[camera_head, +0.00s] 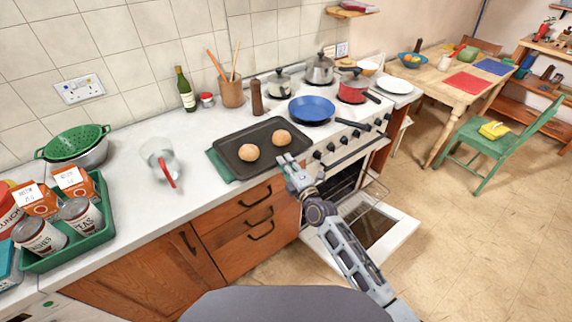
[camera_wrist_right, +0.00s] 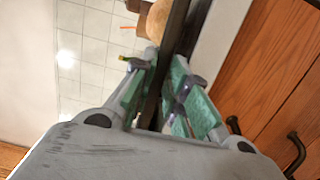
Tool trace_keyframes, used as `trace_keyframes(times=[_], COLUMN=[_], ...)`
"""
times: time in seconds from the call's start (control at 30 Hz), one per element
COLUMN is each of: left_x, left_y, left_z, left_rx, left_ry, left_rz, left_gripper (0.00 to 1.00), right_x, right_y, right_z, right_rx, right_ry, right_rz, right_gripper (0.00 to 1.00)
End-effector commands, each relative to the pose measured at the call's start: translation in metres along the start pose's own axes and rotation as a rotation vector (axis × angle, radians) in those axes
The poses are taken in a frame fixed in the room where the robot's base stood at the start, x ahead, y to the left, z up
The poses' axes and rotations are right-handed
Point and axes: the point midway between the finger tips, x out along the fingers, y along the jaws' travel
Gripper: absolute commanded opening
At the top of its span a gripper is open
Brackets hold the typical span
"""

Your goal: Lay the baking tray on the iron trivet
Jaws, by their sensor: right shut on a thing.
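The dark baking tray (camera_head: 240,137) carries two round golden buns (camera_head: 249,152) (camera_head: 281,138) and is over the white counter, to the left of the cooker. A green flat piece (camera_head: 218,165) shows under its left side. My right gripper (camera_head: 289,160) is at the tray's front right edge. In the right wrist view, the gripper (camera_wrist_right: 163,76) is shut on the dark tray edge (camera_wrist_right: 178,28), with a bun (camera_wrist_right: 157,20) beyond. Whether the tray touches the counter is unclear. I cannot make out the iron trivet. My left gripper is not in view.
A blue pan (camera_head: 312,108) and several pots stand on the cooker (camera_head: 345,130). A pepper mill (camera_head: 257,98) and a utensil pot (camera_head: 232,94) stand behind the tray. A glass jug (camera_head: 160,158) is to its left. The oven door (camera_head: 385,225) is open below.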

Motion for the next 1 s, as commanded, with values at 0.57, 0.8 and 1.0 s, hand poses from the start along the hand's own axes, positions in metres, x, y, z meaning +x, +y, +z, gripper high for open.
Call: trace_keyframes(times=[0.57, 0.8, 1.0], left_x=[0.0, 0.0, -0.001], left_y=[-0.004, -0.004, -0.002], left_z=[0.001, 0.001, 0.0], left_rx=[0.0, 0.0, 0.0], left_ry=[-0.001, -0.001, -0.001], left_rz=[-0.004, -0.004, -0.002], left_gripper=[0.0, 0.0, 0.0], right_x=[-0.001, -0.01, -0.026], right_y=[0.0, 0.0, -0.001], right_z=[0.0, 0.0, 0.0], right_rx=[0.0, -0.002, -0.001], right_ry=[0.0, 0.0, 0.0], right_rz=[-0.001, -0.001, -0.002], right_gripper=[0.25, 0.25, 0.25])
